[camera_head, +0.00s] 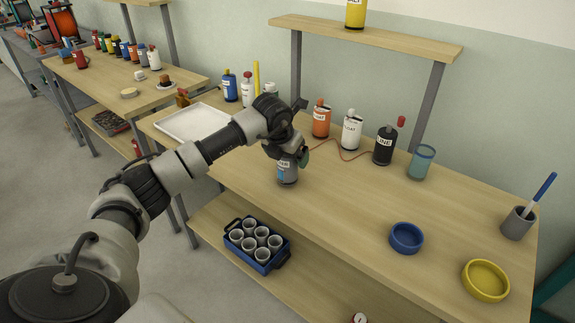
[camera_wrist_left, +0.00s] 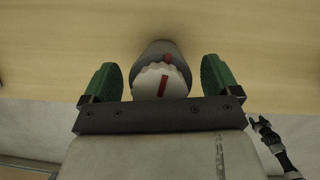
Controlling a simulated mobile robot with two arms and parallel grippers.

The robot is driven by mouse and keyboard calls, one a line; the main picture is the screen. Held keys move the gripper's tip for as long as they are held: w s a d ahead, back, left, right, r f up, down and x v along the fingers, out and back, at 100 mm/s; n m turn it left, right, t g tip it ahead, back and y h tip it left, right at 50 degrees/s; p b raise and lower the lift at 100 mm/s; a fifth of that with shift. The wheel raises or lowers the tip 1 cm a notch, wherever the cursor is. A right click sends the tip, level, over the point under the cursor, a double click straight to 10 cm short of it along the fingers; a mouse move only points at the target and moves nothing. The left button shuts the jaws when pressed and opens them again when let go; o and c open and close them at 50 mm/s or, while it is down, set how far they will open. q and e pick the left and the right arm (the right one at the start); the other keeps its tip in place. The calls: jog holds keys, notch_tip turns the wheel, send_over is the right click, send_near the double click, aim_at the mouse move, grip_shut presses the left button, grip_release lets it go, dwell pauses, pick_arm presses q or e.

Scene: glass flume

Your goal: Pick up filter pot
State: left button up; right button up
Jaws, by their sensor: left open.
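The filter pot (camera_head: 287,174) is a small grey pot with a blue-and-white label, only partly readable. It stands upright on the wooden bench, and its top is hidden by my left gripper (camera_head: 291,156) in the head view. In the left wrist view the pot (camera_wrist_left: 148,52) shows a grey body and a white ribbed knob with a red mark. The green fingers of my left gripper (camera_wrist_left: 161,78) are open, one on each side of the pot, with a visible gap on both sides.
Behind the pot stand an orange bottle (camera_head: 321,121), a white bottle (camera_head: 351,132) and a black bottle (camera_head: 384,147), with a thin orange cable nearby. A white tray (camera_head: 193,122) lies left. A blue dish (camera_head: 406,238) and yellow dish (camera_head: 486,280) lie right. Bench between is clear.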

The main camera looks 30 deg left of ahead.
pick_arm(q)
jog(key=shift+c, duration=0.3)
jog(key=c, duration=1)
jog(key=shift+c, duration=0.2)
jog(key=shift+r, duration=0.15)
